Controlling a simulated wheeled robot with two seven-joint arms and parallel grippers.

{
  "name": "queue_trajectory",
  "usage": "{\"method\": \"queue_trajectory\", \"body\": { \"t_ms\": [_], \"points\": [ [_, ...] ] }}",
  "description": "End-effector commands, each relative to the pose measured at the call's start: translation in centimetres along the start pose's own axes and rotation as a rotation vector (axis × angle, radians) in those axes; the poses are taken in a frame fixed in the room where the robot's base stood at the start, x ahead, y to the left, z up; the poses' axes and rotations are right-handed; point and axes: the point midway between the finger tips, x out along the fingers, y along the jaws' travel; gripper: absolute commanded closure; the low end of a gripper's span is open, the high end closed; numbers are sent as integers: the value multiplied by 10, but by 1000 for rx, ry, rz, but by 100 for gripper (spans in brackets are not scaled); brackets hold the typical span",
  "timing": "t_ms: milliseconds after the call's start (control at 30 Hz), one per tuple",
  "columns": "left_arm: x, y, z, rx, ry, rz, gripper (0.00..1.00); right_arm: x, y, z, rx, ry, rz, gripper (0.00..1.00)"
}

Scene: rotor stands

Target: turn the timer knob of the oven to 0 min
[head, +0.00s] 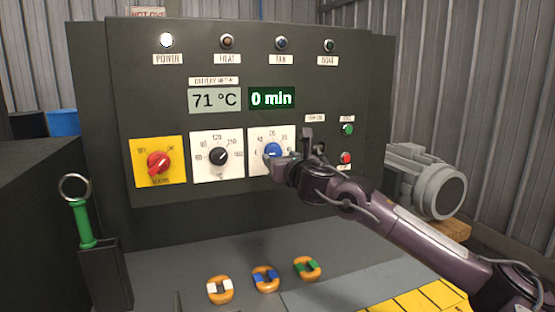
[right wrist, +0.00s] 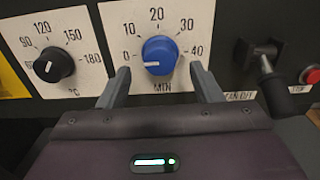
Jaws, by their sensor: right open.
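The timer knob (head: 272,150) is blue and sits on a white dial plate marked in minutes, on the oven panel (head: 330,90). In the right wrist view the knob (right wrist: 158,52) has its white mark pointing left, toward the 0. The green display (head: 272,98) reads "0 min". My right gripper (head: 288,152) is in front of the dial and partly covers it in the head view. In the right wrist view my right gripper (right wrist: 160,72) is open, with one finger on each side of the knob and gaps between. My left gripper is not in view.
Left of the timer are the black temperature knob (head: 219,156) and a red knob (head: 158,163) on a yellow plate. A black lever (right wrist: 268,70) and red button (right wrist: 311,74) are right of it.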

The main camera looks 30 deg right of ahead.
Motion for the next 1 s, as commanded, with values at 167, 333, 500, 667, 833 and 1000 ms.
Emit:
{"method": "queue_trajectory", "body": {
  "t_ms": [167, 333, 500, 667, 833, 1000],
  "points": [
    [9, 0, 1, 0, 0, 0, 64, -29, -1, -3, -5, 1, -2, 41],
    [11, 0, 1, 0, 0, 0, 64, -43, 0, -2, -2, 2, -1, 41],
    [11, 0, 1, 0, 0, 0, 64, -45, 0, -2, -2, 2, -1, 41],
    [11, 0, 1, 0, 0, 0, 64, -44, 0, -1, -2, 2, -1, 41],
    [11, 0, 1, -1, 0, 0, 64, -44, 0, -1, -1, 2, 0, 41],
    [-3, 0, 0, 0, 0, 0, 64, -44, 0, 13, -1, 1, -1, 41]
  ]
}}
